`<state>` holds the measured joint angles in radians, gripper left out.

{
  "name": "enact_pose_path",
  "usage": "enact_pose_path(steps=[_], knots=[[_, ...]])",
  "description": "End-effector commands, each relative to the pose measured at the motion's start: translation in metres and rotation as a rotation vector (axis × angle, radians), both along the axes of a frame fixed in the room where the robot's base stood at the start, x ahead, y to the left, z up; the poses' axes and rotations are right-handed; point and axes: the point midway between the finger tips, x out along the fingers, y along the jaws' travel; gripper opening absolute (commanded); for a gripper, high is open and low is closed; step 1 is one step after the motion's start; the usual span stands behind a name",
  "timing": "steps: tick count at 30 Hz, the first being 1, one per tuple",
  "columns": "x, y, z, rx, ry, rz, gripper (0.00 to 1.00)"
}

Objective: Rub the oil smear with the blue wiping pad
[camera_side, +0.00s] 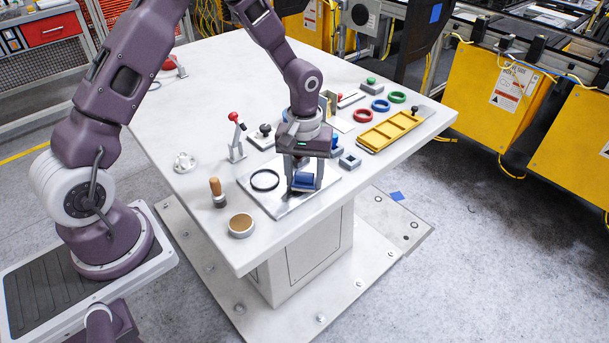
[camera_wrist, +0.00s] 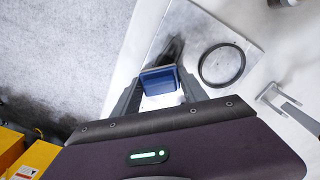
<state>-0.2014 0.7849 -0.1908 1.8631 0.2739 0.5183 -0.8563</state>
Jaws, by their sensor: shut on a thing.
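My gripper (camera_side: 304,185) points down over a shiny metal plate (camera_side: 272,203) near the front edge of the white table. It is shut on the blue wiping pad (camera_side: 305,179), which also shows between the fingers in the wrist view (camera_wrist: 159,81). The pad is low over the plate; whether it touches cannot be told. The dark oil smear (camera_wrist: 173,49) lies on the plate just beyond the pad in the wrist view. The pad and fingers may hide part of it. A black ring (camera_wrist: 222,65) lies on the plate beside the smear.
A red-knobbed lever (camera_side: 236,140) stands behind the plate. A wooden-handled tool (camera_side: 217,192) and a round brown-topped disc (camera_side: 241,225) are to its left. A yellow tray (camera_side: 390,131) and coloured rings (camera_side: 381,105) are at the right. The table's left middle is mostly clear.

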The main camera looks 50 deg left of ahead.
Motion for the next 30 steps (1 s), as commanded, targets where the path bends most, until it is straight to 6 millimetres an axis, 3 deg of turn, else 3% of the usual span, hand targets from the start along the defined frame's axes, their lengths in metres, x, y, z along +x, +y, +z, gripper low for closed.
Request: enact_pose_path(steps=[20, 30], knots=[[-0.063, 0.000, 0.000, 0.000, 0.003, -0.001, 0.13], [-0.063, 0.000, 0.039, 0.000, -0.002, 0.000, 0.13]])
